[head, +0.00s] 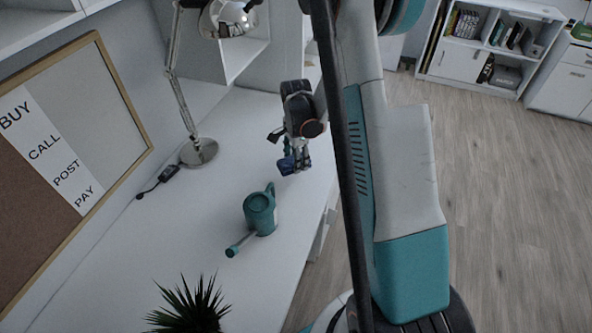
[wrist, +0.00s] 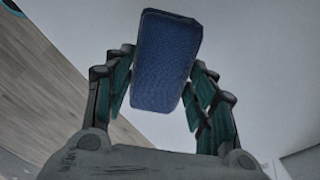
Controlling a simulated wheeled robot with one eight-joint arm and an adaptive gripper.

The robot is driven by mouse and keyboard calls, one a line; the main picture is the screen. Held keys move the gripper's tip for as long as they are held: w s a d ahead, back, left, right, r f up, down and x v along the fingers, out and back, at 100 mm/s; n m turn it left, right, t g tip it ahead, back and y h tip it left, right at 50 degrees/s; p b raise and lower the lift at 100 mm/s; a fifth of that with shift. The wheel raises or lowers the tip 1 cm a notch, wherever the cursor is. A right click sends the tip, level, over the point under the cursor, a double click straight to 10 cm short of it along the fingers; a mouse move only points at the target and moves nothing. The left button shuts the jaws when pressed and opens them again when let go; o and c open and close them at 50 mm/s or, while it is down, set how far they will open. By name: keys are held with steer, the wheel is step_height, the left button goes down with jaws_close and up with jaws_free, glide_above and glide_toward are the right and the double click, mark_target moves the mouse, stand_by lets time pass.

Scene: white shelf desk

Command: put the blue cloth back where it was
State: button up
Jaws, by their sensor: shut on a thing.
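The blue cloth (wrist: 165,62) looks like a thick, block-shaped blue pad. In the wrist view it sits between the two fingers of my gripper (wrist: 163,85), which is shut on it. In the head view my gripper (head: 293,155) is over the right part of the white desk, pointing down, with the cloth (head: 287,164) at its fingertips. The cloth is small there and partly covered by the fingers. I cannot tell whether it touches the desk top.
A teal watering can (head: 260,212) stands on the white desk (head: 190,245), nearer than my gripper. A chrome lamp (head: 199,151) stands left of it. A spiky plant (head: 190,308) is at the front. A framed board (head: 70,150) leans at left. Desk around the gripper is clear.

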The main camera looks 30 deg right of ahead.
steer(key=shift+f+b, duration=0.7)
steer(key=shift+f, duration=1.5)
steer(key=shift+f, duration=0.15)
steer(key=o, duration=1)
step_height(320, 180, up, 12)
steer(key=p, duration=0.4)
steer(key=shift+r, duration=0.2)
